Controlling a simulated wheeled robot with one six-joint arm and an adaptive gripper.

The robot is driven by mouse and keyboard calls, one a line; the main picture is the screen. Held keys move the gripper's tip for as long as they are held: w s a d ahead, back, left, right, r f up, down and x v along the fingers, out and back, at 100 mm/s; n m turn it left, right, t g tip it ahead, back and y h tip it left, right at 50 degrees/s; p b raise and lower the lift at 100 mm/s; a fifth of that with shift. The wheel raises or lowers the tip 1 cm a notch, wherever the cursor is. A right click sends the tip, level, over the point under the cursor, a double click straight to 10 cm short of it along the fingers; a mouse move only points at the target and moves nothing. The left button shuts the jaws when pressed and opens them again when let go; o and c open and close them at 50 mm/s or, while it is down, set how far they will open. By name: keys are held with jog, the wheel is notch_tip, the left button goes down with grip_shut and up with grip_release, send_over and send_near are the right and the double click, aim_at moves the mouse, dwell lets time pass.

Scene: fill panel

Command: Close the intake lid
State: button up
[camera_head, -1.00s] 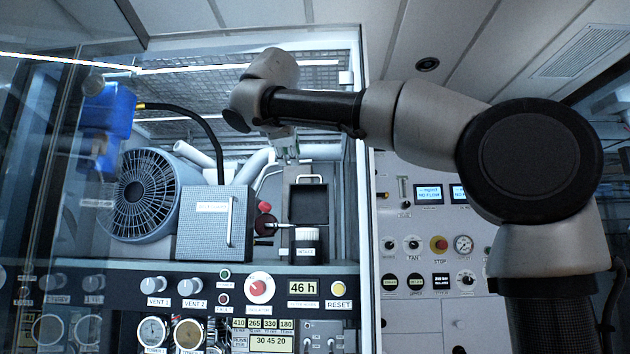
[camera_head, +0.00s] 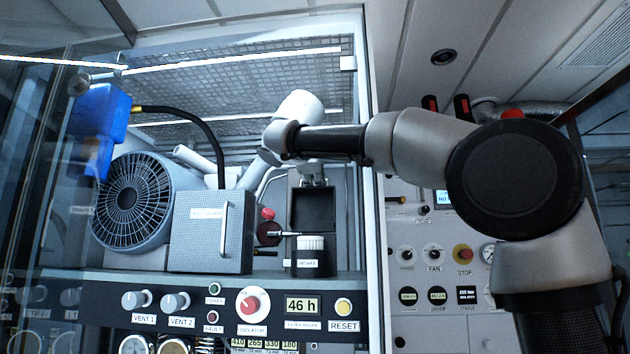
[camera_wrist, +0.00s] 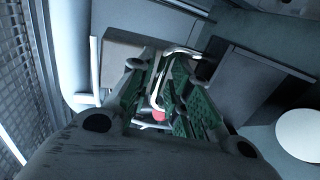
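The intake lid (camera_head: 313,209) is a dark square panel standing upright, open, behind the white ribbed intake cap (camera_head: 310,243) in the head view. Below the cap is a label reading INTAKE (camera_head: 308,263). Contact with the lid cannot be told.
A grey box with a handle (camera_head: 210,232) and a round fan (camera_head: 134,200) stand left of the intake. A red knob (camera_head: 268,214) sits close beside it. The control panel (camera_head: 384,306) runs below, and a cabinet frame post (camera_head: 368,200) stands at right.

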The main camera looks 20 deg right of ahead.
jog(key=shift+w+d+f, duration=0.15)
jog(key=shift+w+d, duration=0.05)
jog(key=shift+w, duration=0.25)
grip_shut()
jog(key=shift+s+a, duration=0.1)
jog(key=shift+s, duration=0.1)
